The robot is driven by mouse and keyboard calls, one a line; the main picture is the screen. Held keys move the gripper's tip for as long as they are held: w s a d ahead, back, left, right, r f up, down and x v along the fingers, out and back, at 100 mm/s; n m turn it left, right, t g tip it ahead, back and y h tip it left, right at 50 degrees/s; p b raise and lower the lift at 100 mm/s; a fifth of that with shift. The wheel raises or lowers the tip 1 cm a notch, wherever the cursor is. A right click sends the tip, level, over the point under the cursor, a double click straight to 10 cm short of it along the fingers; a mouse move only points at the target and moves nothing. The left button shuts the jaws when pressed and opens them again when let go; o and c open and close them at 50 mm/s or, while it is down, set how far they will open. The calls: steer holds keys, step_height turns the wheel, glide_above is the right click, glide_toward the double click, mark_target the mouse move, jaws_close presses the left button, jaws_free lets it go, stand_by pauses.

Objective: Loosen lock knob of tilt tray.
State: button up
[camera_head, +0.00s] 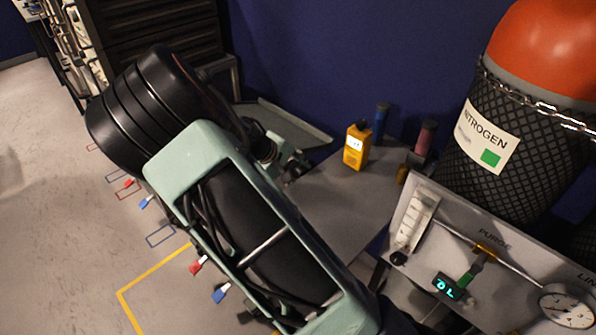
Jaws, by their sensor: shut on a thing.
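The tilt tray (297,123) is a grey tilted plate with a raised edge, behind my arm at the middle of the view. My gripper (296,167) is at the near side of the tray, low by the grey bench top. Its fingers are small in the view and partly covered by my own wrist. It is shut on a small dark part at the tray's near side, where the lock knob appears to be. The knob's shape and how far it is turned cannot be made out.
A yellow meter (357,146), a blue cylinder (381,122) and a reddish cylinder (425,138) stand on the bench (345,205) right of my gripper. A purge panel (480,235) and a nitrogen cylinder (500,150) fill the right. Dark drawers (150,25) stand behind. Open floor (60,230) lies left.

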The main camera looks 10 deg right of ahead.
steer(key=shift+s+a+f+t+h+b, duration=0.15)
steer(key=shift+f+t+h+b, duration=0.25)
steer(key=shift+b, duration=0.5)
steer(key=shift+f+t+h+b, duration=0.2)
steer(key=shift+t+h+b, duration=0.2)
steer(key=shift+h+b, duration=0.6)
steer(key=shift+t+b, duration=0.3)
steer(key=shift+b, duration=0.65)
steer(key=shift+r+h, duration=0.15)
steer(key=shift+h, duration=0.35)
steer(key=shift+t, duration=0.3)
steer(key=shift+r, duration=0.1)
steer(key=o, duration=1.2)
steer(key=shift+c, duration=0.2)
